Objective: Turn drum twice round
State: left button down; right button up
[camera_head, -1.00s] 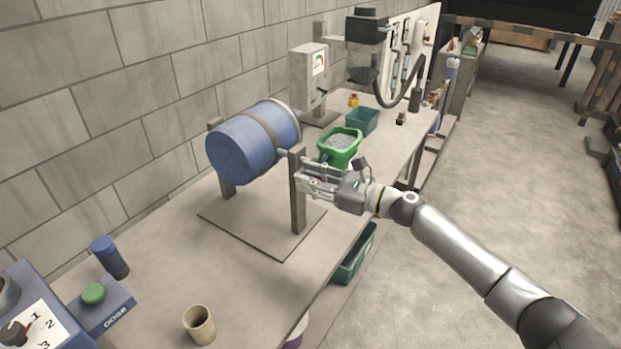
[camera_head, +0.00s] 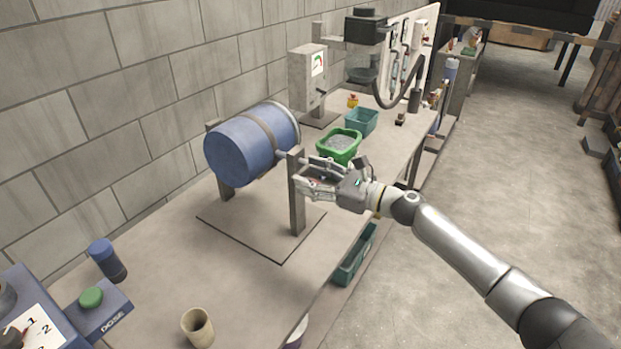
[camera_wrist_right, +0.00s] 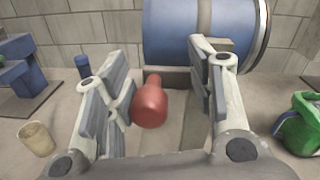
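The blue drum (camera_head: 240,152) lies tilted on its axle between two grey posts on a flat base plate, with a grey band around it. Its lower side also shows in the right wrist view (camera_wrist_right: 170,40). My right gripper (camera_head: 308,176) is beside the near post (camera_head: 297,205). In the wrist view its fingers stand apart on either side of a red handle (camera_wrist_right: 150,104), with gaps on both sides, so it is open around the handle. In the head view the fingers mostly hide the handle. My left gripper is not in view.
A green tub (camera_head: 339,146) of grey material and a teal bin (camera_head: 362,121) stand beyond the drum. A beige cup (camera_head: 198,327), a blue cylinder (camera_head: 107,259) and a DOSE box (camera_head: 104,312) are at the near end. A brick wall runs behind the bench.

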jog(key=shift+s+f, duration=0.1)
jog(key=shift+s, duration=0.1)
jog(key=shift+s+d, duration=0.15)
jog(key=v, duration=1.1)
jog(key=shift+d, duration=0.4)
